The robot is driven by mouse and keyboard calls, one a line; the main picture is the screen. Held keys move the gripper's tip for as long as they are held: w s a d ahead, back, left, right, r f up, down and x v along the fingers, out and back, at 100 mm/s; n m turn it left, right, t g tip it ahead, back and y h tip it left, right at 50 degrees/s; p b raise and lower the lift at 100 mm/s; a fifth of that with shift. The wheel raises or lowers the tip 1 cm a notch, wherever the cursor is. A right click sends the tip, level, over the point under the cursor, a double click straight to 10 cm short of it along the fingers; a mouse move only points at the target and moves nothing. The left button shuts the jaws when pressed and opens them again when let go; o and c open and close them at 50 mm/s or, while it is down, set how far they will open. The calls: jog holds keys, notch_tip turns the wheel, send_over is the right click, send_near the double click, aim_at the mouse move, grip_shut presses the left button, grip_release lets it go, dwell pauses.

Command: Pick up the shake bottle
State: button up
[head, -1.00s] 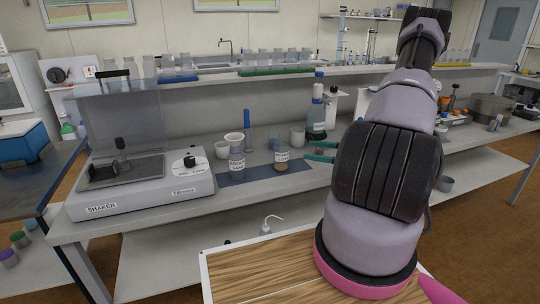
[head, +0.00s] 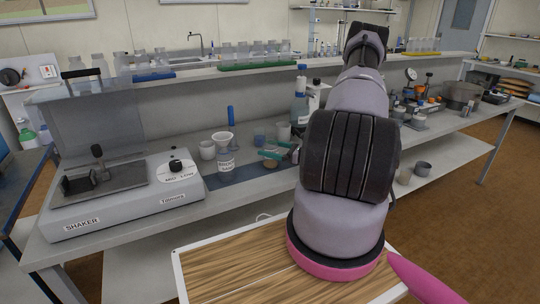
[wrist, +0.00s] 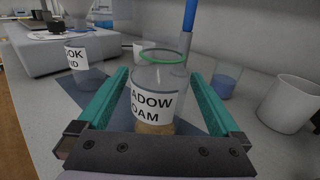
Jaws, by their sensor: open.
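A clear bottle (wrist: 157,82) with a green ring at its rim, brown soil at the bottom and a label ending in "ADOW" and "OAM" stands upright between my fingers in the wrist view. In the head view this bottle (head: 270,173) is mostly hidden behind my gripper (head: 279,154). My gripper (wrist: 159,76) is open, with one teal finger on each side of the bottle and gaps visible. A second labelled clear bottle (wrist: 84,60) stands to the left; it also shows in the head view (head: 226,161). No label reads "shake".
The shaker (head: 125,192) with its raised lid is at the left of the bench. A white funnel (head: 223,138) is above the second bottle. A white mug (wrist: 291,104) and a small cup with blue contents (wrist: 226,82) stand right of the bottle.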

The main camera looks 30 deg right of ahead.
jog(key=shift+x, duration=1.3)
jog(key=c, duration=1.3)
